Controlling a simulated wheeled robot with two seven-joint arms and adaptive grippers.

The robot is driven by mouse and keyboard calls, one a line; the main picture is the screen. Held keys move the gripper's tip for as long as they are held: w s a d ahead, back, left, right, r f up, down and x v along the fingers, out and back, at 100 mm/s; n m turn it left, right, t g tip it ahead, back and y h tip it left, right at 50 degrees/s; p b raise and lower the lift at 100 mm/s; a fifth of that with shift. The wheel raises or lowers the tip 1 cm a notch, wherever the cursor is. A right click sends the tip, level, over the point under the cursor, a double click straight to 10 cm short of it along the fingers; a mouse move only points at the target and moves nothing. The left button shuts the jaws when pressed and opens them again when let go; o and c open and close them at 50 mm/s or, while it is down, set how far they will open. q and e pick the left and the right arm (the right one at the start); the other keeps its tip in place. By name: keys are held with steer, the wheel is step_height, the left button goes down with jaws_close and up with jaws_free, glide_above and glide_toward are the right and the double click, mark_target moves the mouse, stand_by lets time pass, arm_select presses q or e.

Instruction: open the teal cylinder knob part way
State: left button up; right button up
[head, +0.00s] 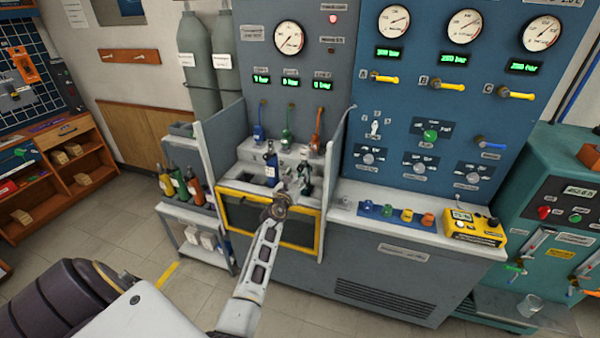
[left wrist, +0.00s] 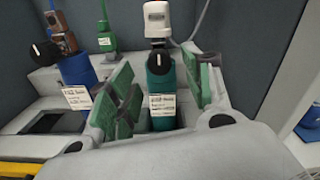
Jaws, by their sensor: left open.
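The teal cylinder (left wrist: 163,88) stands upright in the bench bay in the left wrist view, with a white label, a white fitting on top and a black knob (left wrist: 158,62) on the near side. In the head view the teal cylinder (head: 304,172) is small and partly hidden behind my gripper. My left gripper (left wrist: 161,78) is open, with one green-padded finger on each side of the cylinder in the picture. I cannot tell whether a finger touches it. In the head view my left gripper (head: 293,188) reaches into the bay's front. My right gripper is not in view.
A blue cylinder (head: 271,165) stands left of the teal one. Blue, green and red hooked fittings rise behind them. The bay has a yellow-edged front (head: 230,188) and side panels. A yellow device (head: 474,228) and coloured knobs lie on the counter at right.

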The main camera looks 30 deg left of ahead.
mark_target(300, 170)
arm_select(q)
steer(key=shift+b+x, duration=0.3)
steer(key=shift+x, duration=1.7)
steer(key=c, duration=1)
steer(key=shift+c, duration=0.2)
